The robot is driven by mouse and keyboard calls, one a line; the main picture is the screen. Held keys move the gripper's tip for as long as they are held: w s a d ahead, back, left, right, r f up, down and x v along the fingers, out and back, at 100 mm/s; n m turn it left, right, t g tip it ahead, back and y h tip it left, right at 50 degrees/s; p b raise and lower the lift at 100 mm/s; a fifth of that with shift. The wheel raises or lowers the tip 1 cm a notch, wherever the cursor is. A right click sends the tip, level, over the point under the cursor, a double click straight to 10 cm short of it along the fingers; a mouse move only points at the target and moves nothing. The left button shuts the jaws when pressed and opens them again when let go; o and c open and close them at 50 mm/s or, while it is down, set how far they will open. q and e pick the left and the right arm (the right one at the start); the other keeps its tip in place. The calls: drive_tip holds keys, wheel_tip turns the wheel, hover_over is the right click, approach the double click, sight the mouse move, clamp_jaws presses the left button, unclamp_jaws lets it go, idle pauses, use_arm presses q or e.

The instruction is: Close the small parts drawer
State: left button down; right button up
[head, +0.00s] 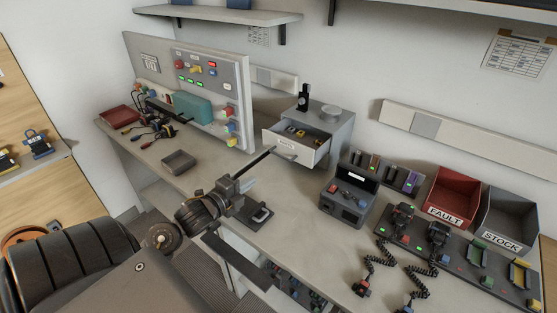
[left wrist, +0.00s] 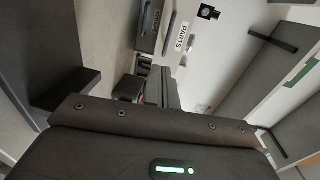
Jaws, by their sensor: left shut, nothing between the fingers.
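The small parts drawer (head: 294,146) sticks out of a grey cabinet (head: 336,119) at the back of the bench. Small yellow and dark items lie inside it. In the left wrist view its pale front carries a PARTS label (left wrist: 182,37). My left gripper (head: 270,152) is shut and empty, with its tips in front of the drawer's left side, close to the front. I cannot tell whether they touch it. In the left wrist view the fingers (left wrist: 155,88) point towards the drawer fronts. My right gripper is not in view.
A black radio and a round grey item stand on the cabinet. A grey device (head: 347,203) stands to the right, before a charger rack with radios, the red FAULT bin (head: 452,194) and STOCK bin (head: 507,219). A panel board stands behind.

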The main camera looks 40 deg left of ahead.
use_arm(q)
drive_tip(key=w+a+p, duration=0.1)
drive_tip(key=w+p, duration=0.2)
drive_tip(key=w, duration=0.9)
drive_tip(key=shift+w+f, duration=0.3)
drive_tip(key=shift+w, duration=0.1)
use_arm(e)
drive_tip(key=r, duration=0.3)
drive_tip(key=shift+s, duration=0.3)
use_arm(q)
drive_tip(key=shift+a, duration=0.1)
